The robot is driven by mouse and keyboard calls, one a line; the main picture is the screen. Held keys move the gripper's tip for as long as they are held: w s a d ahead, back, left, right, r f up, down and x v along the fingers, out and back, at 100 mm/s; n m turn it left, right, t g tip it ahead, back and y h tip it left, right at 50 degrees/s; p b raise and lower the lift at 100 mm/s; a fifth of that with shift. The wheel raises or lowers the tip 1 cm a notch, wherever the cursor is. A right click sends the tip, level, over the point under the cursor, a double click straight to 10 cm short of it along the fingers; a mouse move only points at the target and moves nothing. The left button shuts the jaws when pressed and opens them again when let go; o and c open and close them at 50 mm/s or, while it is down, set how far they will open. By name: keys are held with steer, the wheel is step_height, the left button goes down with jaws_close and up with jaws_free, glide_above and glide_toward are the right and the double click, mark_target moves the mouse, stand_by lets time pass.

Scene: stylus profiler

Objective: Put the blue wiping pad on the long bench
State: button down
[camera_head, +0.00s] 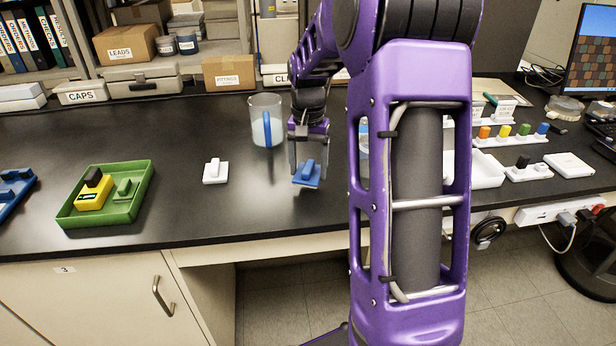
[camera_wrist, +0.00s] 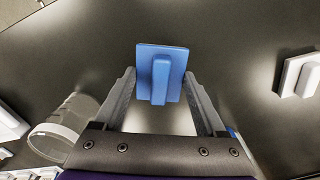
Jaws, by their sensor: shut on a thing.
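The blue wiping pad (camera_head: 307,178) is a flat blue block with a raised grip. My gripper (camera_head: 306,168) is shut on it, pointing down over the long black bench (camera_head: 255,215). In the wrist view the pad (camera_wrist: 172,60) shows flat side up, with its grip between the fingertips of my gripper (camera_wrist: 160,85). The pad is over the bench top near its front edge; a dark patch lies below it, and I cannot tell whether it touches the surface.
A white pad (camera_head: 215,172) lies to the left, with a green tray (camera_head: 140,200) holding yellow and green blocks beyond it. A clear beaker (camera_head: 266,120) stands close behind my gripper. Cardboard boxes line the back. Bare bench lies between these things.

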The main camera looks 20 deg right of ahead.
mark_target(308, 178)
steer(key=shift+f, duration=1.45)
steer(key=shift+f, duration=0.2)
jaws_free()
steer(key=shift+r, duration=0.15)
step_height(308, 178, up, 12)
steer(key=shift+r+p, duration=0.1)
steer(key=shift+p, duration=0.65)
